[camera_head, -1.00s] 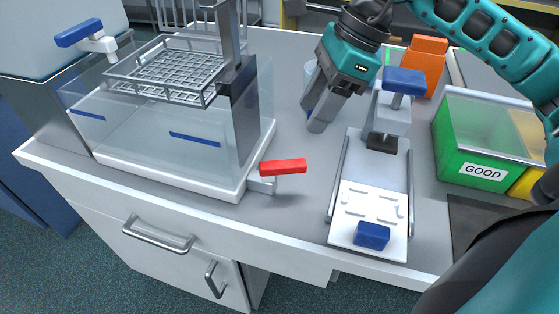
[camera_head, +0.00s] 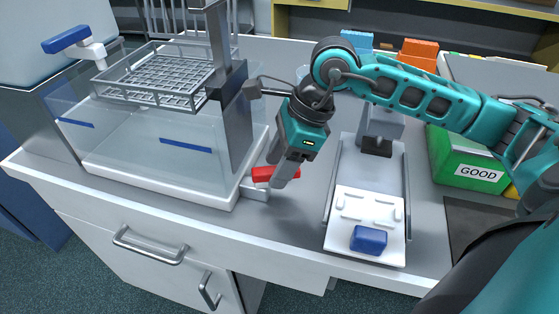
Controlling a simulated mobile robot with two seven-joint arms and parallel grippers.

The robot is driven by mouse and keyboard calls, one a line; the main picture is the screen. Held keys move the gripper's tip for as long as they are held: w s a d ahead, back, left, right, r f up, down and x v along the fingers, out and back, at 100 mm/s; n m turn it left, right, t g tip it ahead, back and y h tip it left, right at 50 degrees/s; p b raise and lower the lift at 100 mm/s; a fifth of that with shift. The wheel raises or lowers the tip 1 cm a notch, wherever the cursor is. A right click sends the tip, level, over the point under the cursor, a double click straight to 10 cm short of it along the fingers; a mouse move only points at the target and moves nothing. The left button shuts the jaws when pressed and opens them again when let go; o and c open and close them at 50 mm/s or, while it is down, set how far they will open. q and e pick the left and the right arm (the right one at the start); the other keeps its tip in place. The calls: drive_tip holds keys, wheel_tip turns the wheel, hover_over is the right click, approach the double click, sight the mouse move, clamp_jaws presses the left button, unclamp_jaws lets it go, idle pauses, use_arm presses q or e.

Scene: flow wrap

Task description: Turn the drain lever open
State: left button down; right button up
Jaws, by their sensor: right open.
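The red drain lever (camera_head: 261,175) sits on a small metal valve at the lower right corner of the clear tank (camera_head: 150,150). It points to the right, across the tank's front corner. My right gripper (camera_head: 278,174) is open and has its fingers down at the lever, which shows on both sides of the near finger. Part of the lever is hidden behind that finger. I cannot tell whether the fingers touch it. My left gripper is not in view.
A wire basket (camera_head: 160,78) hangs above the tank from a metal post. Right of the gripper stands a device with a white plate (camera_head: 345,230) and a blue knob (camera_head: 369,240). A green GOOD bin (camera_head: 455,155) is farther right. The counter's front edge is close.

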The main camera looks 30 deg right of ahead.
drive_tip(key=c, duration=0.4)
clamp_jaws()
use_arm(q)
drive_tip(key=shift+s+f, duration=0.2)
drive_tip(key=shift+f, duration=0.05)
